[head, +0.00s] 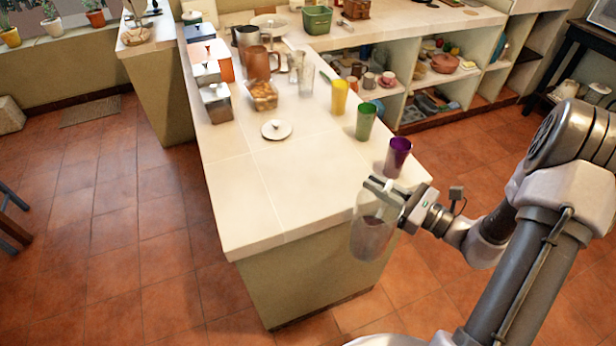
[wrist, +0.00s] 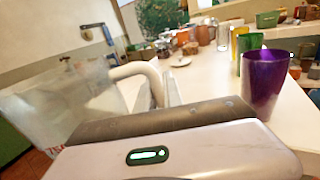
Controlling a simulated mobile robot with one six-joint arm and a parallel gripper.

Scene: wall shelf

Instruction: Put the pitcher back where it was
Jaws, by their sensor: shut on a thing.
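The clear pitcher (head: 370,236) hangs from my gripper (head: 386,190) in the head view, at the near right corner of the counter (head: 250,190). It is roughly upright and overlaps the counter's edge in the picture; whether any of it is over the top I cannot tell. My gripper is shut on the pitcher. In the wrist view the pitcher (wrist: 58,105) fills the left side, with its pale handle (wrist: 135,72) reaching towards my gripper. The exact contact of the fingers is hidden there.
A purple cup (head: 398,157) stands close behind my gripper; it also shows in the wrist view (wrist: 265,82). Green (head: 366,121) and yellow (head: 339,97) cups stand farther back. A small white plate (head: 276,130) and canisters (head: 215,101) are left. The counter's near part is bare.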

